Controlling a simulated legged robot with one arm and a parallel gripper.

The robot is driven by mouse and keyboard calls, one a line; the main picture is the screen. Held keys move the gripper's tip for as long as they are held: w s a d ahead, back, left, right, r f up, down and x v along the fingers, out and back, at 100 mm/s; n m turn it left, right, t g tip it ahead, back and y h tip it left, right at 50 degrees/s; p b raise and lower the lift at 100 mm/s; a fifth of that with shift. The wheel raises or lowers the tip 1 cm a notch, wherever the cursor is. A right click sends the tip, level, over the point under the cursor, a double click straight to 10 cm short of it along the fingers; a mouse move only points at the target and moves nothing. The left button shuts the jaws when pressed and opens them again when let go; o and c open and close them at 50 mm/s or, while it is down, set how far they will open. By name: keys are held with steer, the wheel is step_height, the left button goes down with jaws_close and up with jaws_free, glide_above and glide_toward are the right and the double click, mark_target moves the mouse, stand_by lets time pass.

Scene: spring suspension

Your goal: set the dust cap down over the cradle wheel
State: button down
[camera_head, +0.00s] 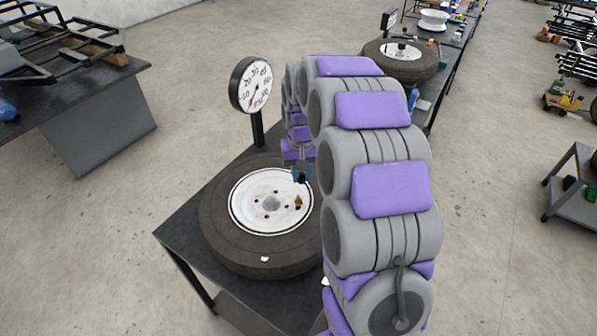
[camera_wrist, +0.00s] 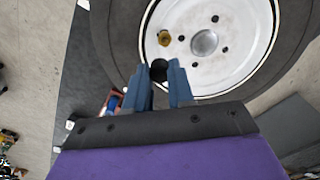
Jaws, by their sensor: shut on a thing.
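The wheel (camera_head: 218,225) lies flat on the dark table, with a black tyre and a white rim; I take it for the cradle wheel. It also fills the top of the wrist view (camera_wrist: 228,72). A small brass-coloured piece (camera_head: 298,201) stands on the rim and shows in the wrist view (camera_wrist: 164,38). My gripper (camera_head: 301,174) is above the rim's far right side. Its blue fingers (camera_wrist: 165,72) are shut on a small dark thing, apparently the dust cap (camera_wrist: 159,70), mostly hidden between them.
A round dial gauge (camera_head: 252,84) stands on a post behind the wheel. A second tyre (camera_head: 420,70) lies on the far bench with tools. A table (camera_head: 100,115) with metal frames is at left, a cart (camera_head: 575,195) at right. Open floor lies between.

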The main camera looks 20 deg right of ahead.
mark_target(300, 177)
steer(key=f, duration=0.4)
steer(key=shift+s+a, duration=0.1)
steer(key=shift+a, duration=0.1)
steer(key=shift+a+f, duration=0.1)
steer(key=shift+f, duration=0.45)
steer(key=shift+a, duration=0.4)
steer(key=shift+d, duration=0.1)
steer(key=shift+d, duration=0.3)
steer(key=shift+a, duration=0.2)
